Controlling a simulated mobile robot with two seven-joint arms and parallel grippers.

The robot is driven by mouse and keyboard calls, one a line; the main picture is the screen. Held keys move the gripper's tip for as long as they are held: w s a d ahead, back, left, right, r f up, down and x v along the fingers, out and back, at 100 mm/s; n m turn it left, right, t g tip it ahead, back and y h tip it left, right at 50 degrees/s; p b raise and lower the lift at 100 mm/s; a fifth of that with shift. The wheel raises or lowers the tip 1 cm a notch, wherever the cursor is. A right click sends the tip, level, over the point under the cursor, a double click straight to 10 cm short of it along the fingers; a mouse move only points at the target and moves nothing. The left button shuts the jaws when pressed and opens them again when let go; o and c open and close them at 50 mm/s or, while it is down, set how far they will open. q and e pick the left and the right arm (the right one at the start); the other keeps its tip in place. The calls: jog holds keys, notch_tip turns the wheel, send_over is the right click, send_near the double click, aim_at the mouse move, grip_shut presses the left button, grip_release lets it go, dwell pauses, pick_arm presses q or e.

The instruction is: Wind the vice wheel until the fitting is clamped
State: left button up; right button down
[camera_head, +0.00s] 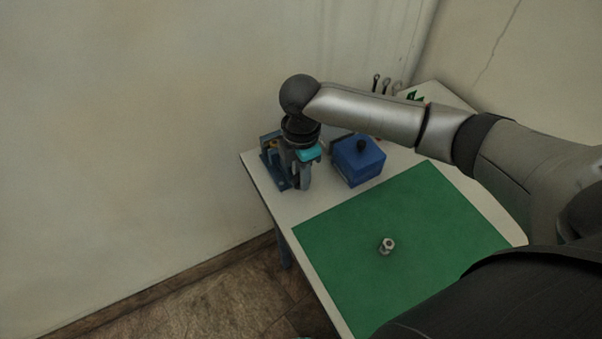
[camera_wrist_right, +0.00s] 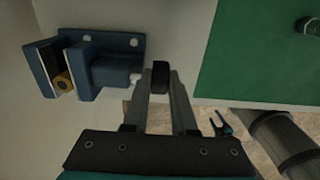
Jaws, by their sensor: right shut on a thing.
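The blue vice (camera_wrist_right: 112,65) is fixed near the table's left edge; in the head view the vice (camera_head: 270,170) is partly hidden by my right gripper. A brass-coloured fitting (camera_wrist_right: 63,82) sits between its two jaws. I cannot tell whether both jaws touch it. A pale screw (camera_wrist_right: 136,78) runs from the vice to a dark wheel (camera_wrist_right: 160,76), seen edge-on. My right gripper (camera_wrist_right: 162,88) is shut on this wheel, with one finger on each side. In the head view my right gripper (camera_head: 302,182) points down beside the vice.
A blue box (camera_head: 366,168) with a black knob stands right of the vice. A green mat (camera_head: 350,215) covers the table's front and bears a small metal nut-like part (camera_head: 387,246). Some upright tools (camera_head: 386,84) stand at the back. A wall is close on the left.

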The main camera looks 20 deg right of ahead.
jog(key=shift+d+r+y+p, duration=0.1)
jog(key=shift+d+y+p, duration=0.1)
jog(key=shift+y+p, duration=0.8)
jog(key=shift+d+y, duration=0.1)
jog(key=shift+y, duration=0.7)
jog(key=shift+d+f+y+b, duration=0.1)
jog(key=shift+f+y+b, duration=0.25)
jog(key=shift+y+b, duration=0.55)
jog(key=shift+d+r+g+y+b, duration=0.1)
jog(key=shift+g+y+b, duration=0.2)
jog(key=shift+y+b, duration=0.45)
jog(key=c, duration=0.7)
grip_release()
